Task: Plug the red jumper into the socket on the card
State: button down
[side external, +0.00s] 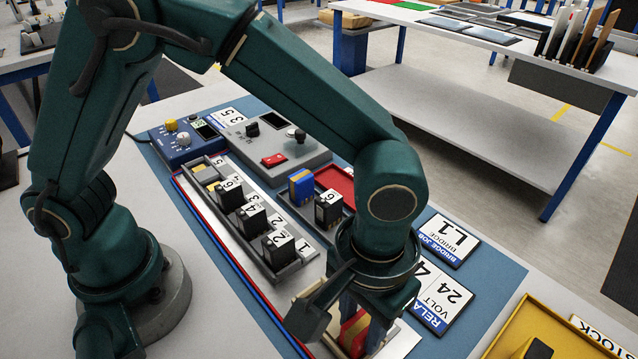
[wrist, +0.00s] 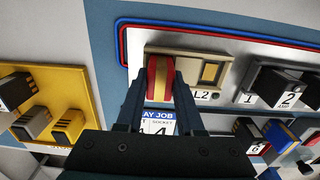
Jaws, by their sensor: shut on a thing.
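My gripper (side external: 362,322) is low over the panel at the front of the side external view. In the wrist view my gripper (wrist: 157,105) is shut on the red jumper (wrist: 152,78), which has a yellow stripe. The red jumper also shows between the fingers in the side view (side external: 347,338). In the wrist view the jumper stands over the left part of a beige card (wrist: 190,57). A yellow socket area (wrist: 210,72) shows at its right, by an L2 label. The jumper hides what is under it, so I cannot tell whether it is seated.
A rail of numbered black relays (side external: 262,225) lies beside my gripper. A grey switch box (side external: 275,145), a blue supply box (side external: 185,140) and a red tray (side external: 335,180) stand behind. A yellow bin (side external: 545,320) is at the right.

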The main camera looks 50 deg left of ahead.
grip_release()
dwell(0.3)
jog(key=shift+r, duration=3.75)
jog(key=shift+w, duration=0.1)
